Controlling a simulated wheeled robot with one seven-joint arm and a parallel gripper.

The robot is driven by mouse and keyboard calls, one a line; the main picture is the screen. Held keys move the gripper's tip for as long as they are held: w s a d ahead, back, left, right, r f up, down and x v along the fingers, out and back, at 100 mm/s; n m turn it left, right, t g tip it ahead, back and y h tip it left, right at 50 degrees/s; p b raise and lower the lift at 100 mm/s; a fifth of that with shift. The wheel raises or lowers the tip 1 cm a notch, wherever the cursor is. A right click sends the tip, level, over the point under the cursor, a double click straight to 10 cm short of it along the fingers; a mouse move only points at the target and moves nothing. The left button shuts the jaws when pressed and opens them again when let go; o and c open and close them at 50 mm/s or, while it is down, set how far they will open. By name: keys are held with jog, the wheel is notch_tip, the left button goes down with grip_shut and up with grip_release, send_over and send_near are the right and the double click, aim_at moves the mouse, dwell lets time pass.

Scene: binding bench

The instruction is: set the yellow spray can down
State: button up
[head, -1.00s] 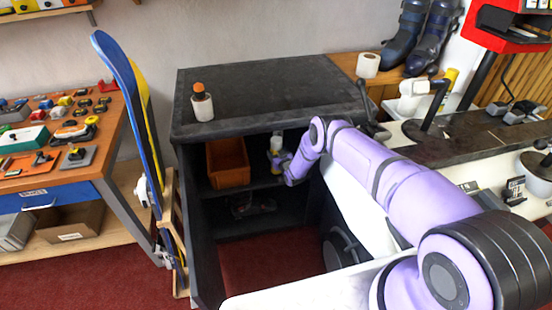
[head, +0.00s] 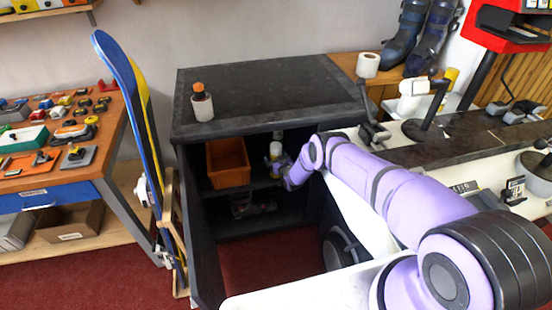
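A pale can with a yellowish body (head: 275,149), which looks like the yellow spray can, is upright inside the dark cabinet, at the upper shelf and just right of the orange bin. My gripper (head: 277,166) reaches into the cabinet from the right and is at the lower part of this can. The fingers are small and partly hidden against the can, so I cannot tell whether they grip it. I also cannot tell whether the can's base touches the shelf (head: 252,184).
The orange bin (head: 228,163) stands close on the left of the can. Dark items (head: 252,206) lie on the lower shelf.

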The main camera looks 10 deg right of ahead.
jog(key=shift+r, duration=0.15)
jog(key=v, duration=1.2)
dwell(0.5)
